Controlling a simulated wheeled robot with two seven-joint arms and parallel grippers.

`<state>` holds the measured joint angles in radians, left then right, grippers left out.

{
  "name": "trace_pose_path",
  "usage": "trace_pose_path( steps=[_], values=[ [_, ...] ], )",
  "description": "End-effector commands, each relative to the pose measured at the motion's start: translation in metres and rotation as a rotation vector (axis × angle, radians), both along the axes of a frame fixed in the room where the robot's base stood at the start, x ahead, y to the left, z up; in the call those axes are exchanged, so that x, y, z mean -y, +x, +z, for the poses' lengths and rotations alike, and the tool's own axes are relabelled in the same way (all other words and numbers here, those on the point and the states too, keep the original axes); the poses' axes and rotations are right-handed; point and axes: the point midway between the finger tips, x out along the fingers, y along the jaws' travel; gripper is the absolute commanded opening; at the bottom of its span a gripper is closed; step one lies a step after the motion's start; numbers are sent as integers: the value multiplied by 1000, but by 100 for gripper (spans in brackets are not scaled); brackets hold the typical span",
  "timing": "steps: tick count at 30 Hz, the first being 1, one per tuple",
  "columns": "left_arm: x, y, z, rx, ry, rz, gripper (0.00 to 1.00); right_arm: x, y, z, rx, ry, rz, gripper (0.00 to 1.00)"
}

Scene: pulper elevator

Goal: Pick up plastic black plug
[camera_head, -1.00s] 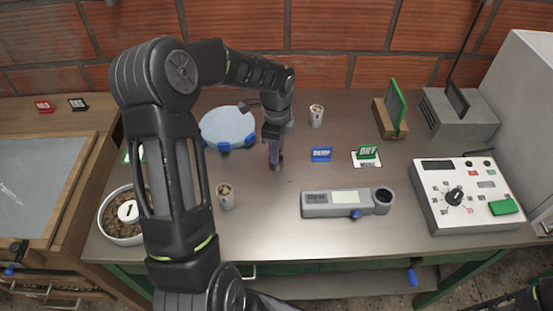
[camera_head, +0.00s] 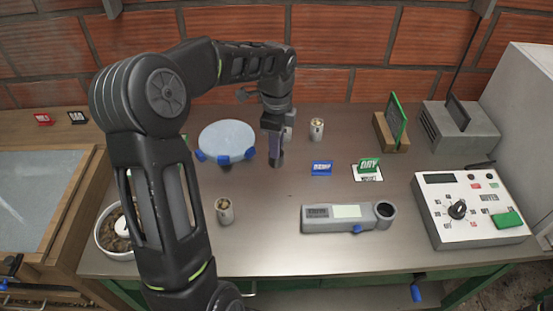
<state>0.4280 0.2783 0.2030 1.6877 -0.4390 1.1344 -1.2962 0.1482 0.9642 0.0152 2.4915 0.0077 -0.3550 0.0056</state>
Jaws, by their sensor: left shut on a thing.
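My left gripper (camera_head: 275,155) hangs downward over the back middle of the metal table, just right of the round pale blue plate. It is shut on a small dark thing (camera_head: 276,161) at its fingertips, which I take to be the black plug. The fingers cover most of it, so its shape is hard to make out. My right gripper is not in view.
The round plate (camera_head: 227,138) has blue clamps. Metal cups (camera_head: 317,129) (camera_head: 224,212), a blue sign (camera_head: 321,168), a green DRY sign (camera_head: 368,166), a grey meter (camera_head: 339,218) and a white control box (camera_head: 471,208) stand around.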

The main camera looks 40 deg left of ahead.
Motion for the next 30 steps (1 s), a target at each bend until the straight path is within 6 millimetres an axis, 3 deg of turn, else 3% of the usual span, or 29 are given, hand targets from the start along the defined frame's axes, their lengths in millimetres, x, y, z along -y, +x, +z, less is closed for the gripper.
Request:
trace_pose_path(
  steps=[7,30],
  values=[
    [0,0,26,0,0,1,0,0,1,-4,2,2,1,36],
    [0,0,26,0,0,1,0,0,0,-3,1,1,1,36]
  ],
)
